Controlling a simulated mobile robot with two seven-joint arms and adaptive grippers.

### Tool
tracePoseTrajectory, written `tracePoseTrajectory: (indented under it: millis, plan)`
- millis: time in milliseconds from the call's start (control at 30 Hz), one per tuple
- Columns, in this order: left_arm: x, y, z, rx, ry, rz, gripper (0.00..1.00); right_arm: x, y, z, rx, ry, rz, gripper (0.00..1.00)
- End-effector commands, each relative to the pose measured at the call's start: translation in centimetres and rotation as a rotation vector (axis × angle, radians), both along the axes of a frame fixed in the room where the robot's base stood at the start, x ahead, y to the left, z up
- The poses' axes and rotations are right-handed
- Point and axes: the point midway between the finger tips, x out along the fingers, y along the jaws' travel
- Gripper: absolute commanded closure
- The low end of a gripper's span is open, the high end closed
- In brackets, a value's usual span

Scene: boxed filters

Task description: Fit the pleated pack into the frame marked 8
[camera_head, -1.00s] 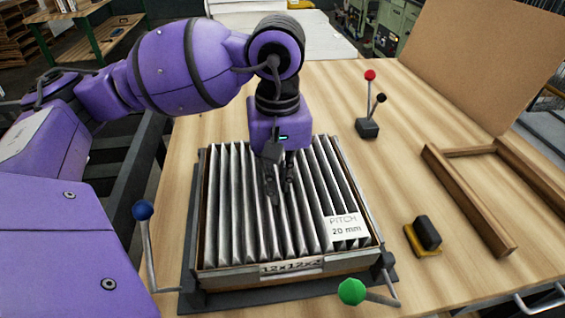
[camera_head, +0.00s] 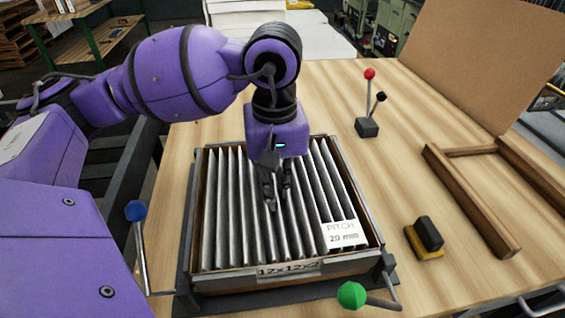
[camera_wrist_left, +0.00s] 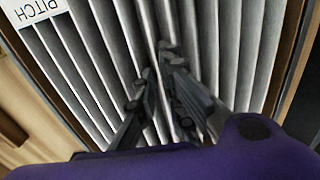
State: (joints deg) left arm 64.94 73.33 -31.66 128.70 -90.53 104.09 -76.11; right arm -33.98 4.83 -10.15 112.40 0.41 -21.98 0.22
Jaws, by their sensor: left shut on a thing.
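The pleated pack (camera_head: 228,210), grey-white with a "PITCH 20 mm" label (camera_head: 342,235), lies within the walls of a wooden frame (camera_head: 338,282). The frame's front tag reads "12x12x2"; I see no 8 on it. My left gripper (camera_head: 276,198) points down at the middle of the pack, shut on a pleat. In the left wrist view its fingers (camera_wrist_left: 158,92) reach between the pleats of the pack (camera_wrist_left: 120,40). I cannot tell whether the pack rests fully on the frame's bottom. My right gripper is out of view.
The frame sits in a dark fixture (camera_head: 240,302) with a blue-knobbed lever (camera_head: 137,212) and a green-knobbed lever (camera_head: 352,295). To the right are a black-and-yellow block (camera_head: 426,236), an open wooden frame piece (camera_head: 470,200) and a red-knobbed switch (camera_head: 368,126).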

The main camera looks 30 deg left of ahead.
Motion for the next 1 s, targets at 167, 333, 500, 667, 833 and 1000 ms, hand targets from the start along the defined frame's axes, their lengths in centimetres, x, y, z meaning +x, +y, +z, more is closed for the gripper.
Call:
tracePoseTrajectory:
  millis: [167, 333, 500, 667, 833, 1000]
  plan:
    - [0.0, 0.0, 0.0, 0.001, -0.001, 0.000, 1.00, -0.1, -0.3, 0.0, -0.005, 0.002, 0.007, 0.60]
    - [0.0, 0.0, 0.0, 0.000, 0.000, 0.000, 0.83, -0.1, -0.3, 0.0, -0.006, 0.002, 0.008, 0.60]
    - [0.0, 0.0, 0.0, 0.000, 0.000, 0.001, 0.83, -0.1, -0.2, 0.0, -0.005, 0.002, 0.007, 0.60]
    - [0.0, 0.0, 0.3, 0.000, -0.001, 0.001, 0.83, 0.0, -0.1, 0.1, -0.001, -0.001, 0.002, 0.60]
    - [0.1, 0.0, 1.3, 0.000, -0.004, 0.001, 0.83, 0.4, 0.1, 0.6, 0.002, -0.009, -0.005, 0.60]
    - [0.0, 0.0, 2.3, 0.000, -0.003, 0.000, 0.83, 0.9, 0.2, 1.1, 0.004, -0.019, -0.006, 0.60]
